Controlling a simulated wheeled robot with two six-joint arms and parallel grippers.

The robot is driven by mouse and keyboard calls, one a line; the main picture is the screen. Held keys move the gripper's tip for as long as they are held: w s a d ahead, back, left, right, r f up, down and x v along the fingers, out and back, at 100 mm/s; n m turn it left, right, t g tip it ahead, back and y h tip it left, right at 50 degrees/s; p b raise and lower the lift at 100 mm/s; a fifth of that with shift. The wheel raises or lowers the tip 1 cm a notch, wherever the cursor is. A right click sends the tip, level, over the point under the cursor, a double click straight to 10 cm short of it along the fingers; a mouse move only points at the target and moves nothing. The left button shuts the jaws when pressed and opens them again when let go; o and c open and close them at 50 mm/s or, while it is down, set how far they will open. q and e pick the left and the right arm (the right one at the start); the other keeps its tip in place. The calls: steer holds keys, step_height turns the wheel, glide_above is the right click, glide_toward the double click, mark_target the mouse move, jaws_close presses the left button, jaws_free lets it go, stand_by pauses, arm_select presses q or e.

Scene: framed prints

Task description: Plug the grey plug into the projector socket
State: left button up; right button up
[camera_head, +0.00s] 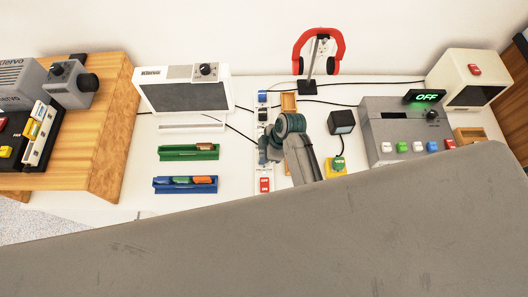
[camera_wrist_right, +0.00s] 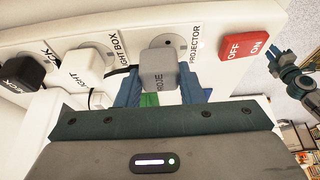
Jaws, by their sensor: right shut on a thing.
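The grey plug (camera_wrist_right: 158,68), with its lettering partly cut off, is in the right wrist view between the blue fingers of my right gripper (camera_wrist_right: 160,88). The gripper is shut on it. The plug is right at the projector socket (camera_wrist_right: 187,48) and covers most of it; I cannot tell whether it is seated or just in front. In the head view my right gripper (camera_head: 268,150) is over the white power strip (camera_head: 264,171) and hides the plug. A teal-grey arm part (camera_wrist_right: 298,82), perhaps my left arm, shows at the right of the wrist view; its jaws are unclear.
A red rocker switch (camera_wrist_right: 243,37) lies beside the projector socket. A black plug (camera_wrist_right: 22,71) and a white plug (camera_wrist_right: 85,66) occupy neighbouring sockets. A black cube-shaped device (camera_head: 341,122) and a grey console reading OFF (camera_head: 385,130) stand right of the strip; pen trays (camera_head: 185,188) lie left.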

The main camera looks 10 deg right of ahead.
steer(key=shift+f, duration=0.6)
steer(key=o, duration=1)
steer(key=shift+r+b, duration=0.1)
steer(key=shift+b, duration=0.2)
steer(key=b+v, duration=0.2)
steer(key=v, duration=0.8)
steer(key=shift+d+r+b, duration=0.15)
steer(key=shift+r+b, duration=0.15)
steer(key=shift+b, duration=0.1)
